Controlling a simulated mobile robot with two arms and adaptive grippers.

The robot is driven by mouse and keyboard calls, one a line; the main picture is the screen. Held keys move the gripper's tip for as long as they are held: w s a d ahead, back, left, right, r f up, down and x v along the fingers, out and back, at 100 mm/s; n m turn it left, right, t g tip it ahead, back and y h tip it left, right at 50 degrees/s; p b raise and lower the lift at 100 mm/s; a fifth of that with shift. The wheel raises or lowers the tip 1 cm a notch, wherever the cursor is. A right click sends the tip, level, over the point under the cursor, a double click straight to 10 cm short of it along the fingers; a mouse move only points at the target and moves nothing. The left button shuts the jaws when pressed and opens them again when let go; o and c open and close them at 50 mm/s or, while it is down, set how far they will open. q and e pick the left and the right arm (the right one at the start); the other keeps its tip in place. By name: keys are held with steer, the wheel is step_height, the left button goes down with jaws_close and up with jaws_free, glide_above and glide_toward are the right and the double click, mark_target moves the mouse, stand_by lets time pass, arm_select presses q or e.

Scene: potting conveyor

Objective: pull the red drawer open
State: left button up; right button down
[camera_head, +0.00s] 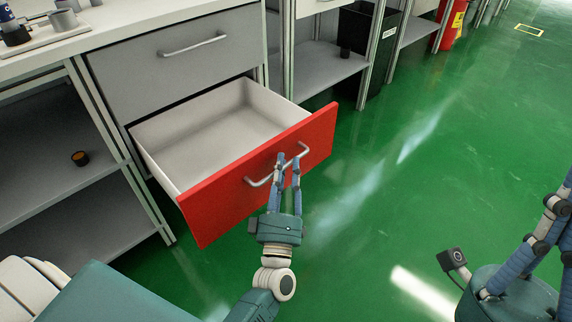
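The red drawer (218,203) stands pulled out from the cabinet under the bench, and its white inside (215,125) shows empty. A silver bar handle (260,182) runs across its red front. My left gripper (288,162) is at the handle, with its blue fingers on the bar near the handle's right part. The fingers look close together around the bar. My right gripper (540,235) is at the right edge, away from the drawer, and its fingertips are cut off by the frame.
A closed grey drawer (135,70) sits above the red one. Open shelves (50,150) hold a small dark cup (80,158) at left. A black bin (365,50) and a red container (452,25) stand further back. The green floor at right is clear.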

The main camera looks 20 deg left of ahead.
arm_select(q)
steer(key=v, duration=1.1)
steer(key=shift+s, duration=0.15)
